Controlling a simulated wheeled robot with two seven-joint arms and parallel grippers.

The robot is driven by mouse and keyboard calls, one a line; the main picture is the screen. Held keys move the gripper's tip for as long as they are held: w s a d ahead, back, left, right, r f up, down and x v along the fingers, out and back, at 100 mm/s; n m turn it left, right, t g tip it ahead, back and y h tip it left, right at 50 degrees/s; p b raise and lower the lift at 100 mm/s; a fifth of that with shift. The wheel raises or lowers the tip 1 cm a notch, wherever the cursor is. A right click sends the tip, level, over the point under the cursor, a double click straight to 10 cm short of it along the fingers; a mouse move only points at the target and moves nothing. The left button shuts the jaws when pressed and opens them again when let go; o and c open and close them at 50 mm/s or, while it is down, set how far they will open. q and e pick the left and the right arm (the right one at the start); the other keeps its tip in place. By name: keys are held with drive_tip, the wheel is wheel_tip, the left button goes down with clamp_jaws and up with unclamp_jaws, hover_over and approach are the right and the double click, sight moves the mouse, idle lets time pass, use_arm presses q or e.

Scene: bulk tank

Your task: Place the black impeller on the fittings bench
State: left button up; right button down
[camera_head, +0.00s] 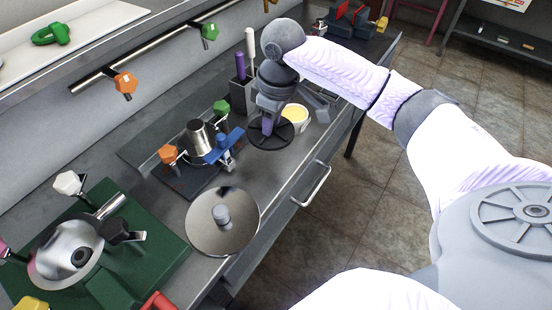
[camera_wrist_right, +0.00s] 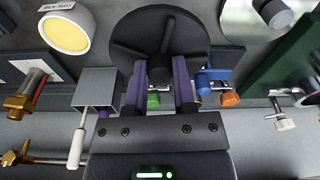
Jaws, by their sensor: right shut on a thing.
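The black impeller (camera_head: 268,140) is a round dark disc, seen in the head view low over the bench beneath my right gripper (camera_head: 267,124). In the right wrist view the impeller (camera_wrist_right: 185,28) shows its raised vanes and central hub. My right gripper (camera_wrist_right: 163,80) is shut on the hub, with one purple finger on each side. The grey metal fittings bench (camera_head: 285,165) runs under it. I cannot tell whether the disc touches the bench top. My left gripper is not in view.
A cream-filled grease tub (camera_head: 296,114) stands right beside the impeller. A blue clamp (camera_head: 222,146) and metal cup (camera_head: 200,137) are to its left. A steel disc with a knob (camera_head: 222,222) lies nearer. A green board (camera_head: 150,250) holds a pump body (camera_head: 68,248).

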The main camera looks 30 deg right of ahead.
sight(275, 161)
drive_tip(key=shift+w+d+f+n, duration=0.2)
drive_tip(key=shift+d+f+n, duration=0.2)
drive_tip(key=shift+d+f, duration=0.45)
wheel_tip(275, 161, down, 9)
drive_tip(key=b, duration=0.4)
drive_tip(key=shift+a+f, duration=0.1)
drive_tip(key=shift+a, duration=0.05)
drive_tip(key=shift+c, duration=2.2)
unclamp_jaws()
drive_tip(key=r+p, duration=0.1)
drive_tip(key=r, duration=0.3)
drive_tip(key=s+r+p, duration=0.1)
drive_tip(key=r+p, duration=0.1)
drive_tip(key=r, duration=0.2)
drive_tip(key=r+p, duration=0.2)
drive_tip(key=r, duration=0.2)
drive_tip(key=shift+s+d+r, duration=0.1)
drive_tip(key=shift+s+d, duration=0.05)
drive_tip(key=shift+d, duration=0.25)
